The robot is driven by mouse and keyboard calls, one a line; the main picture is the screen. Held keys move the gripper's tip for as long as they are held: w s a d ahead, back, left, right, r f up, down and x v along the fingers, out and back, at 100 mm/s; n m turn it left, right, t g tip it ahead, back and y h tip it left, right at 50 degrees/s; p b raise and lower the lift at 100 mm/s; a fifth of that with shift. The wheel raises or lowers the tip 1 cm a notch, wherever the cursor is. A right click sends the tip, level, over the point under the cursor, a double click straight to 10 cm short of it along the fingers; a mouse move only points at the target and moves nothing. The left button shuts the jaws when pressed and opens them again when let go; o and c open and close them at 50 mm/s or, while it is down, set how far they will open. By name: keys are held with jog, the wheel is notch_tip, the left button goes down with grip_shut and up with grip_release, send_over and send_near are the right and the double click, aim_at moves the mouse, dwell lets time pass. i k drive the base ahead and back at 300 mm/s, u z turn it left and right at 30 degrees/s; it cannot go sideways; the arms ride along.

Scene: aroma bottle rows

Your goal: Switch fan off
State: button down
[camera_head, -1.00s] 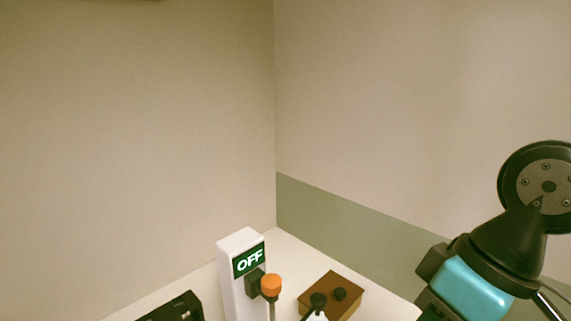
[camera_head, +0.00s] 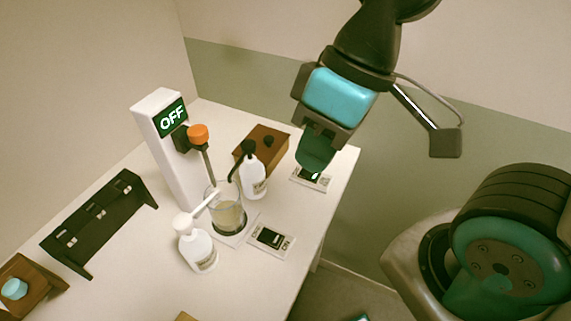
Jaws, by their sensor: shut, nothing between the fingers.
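My gripper (camera_head: 314,166) is shut and empty, pointing down at the right edge of the white table. It is over or beside a small pale switch plate (camera_head: 298,178) with a dark panel and a small green spot. The gripper hides part of this plate, and I cannot tell whether they touch. A second switch plate (camera_head: 271,239) with a dark panel and small lettering lies nearer. I see no clear fan, and cannot tell which plate belongs to one. A white column shows "OFF" on a green display (camera_head: 171,117).
The white column (camera_head: 171,165) has an orange knob (camera_head: 198,134) and a rod into a glass beaker (camera_head: 229,214). Pump bottles (camera_head: 197,250) (camera_head: 256,180) stand by it. A brown box (camera_head: 268,140) is behind. A black rack (camera_head: 98,222) and brown block (camera_head: 22,285) stand left.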

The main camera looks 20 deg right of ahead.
aim_at(309, 176)
jog(key=u, duration=0.95)
jog(key=k, duration=0.75)
jog(key=z, duration=0.85)
jog(key=i, duration=0.5)
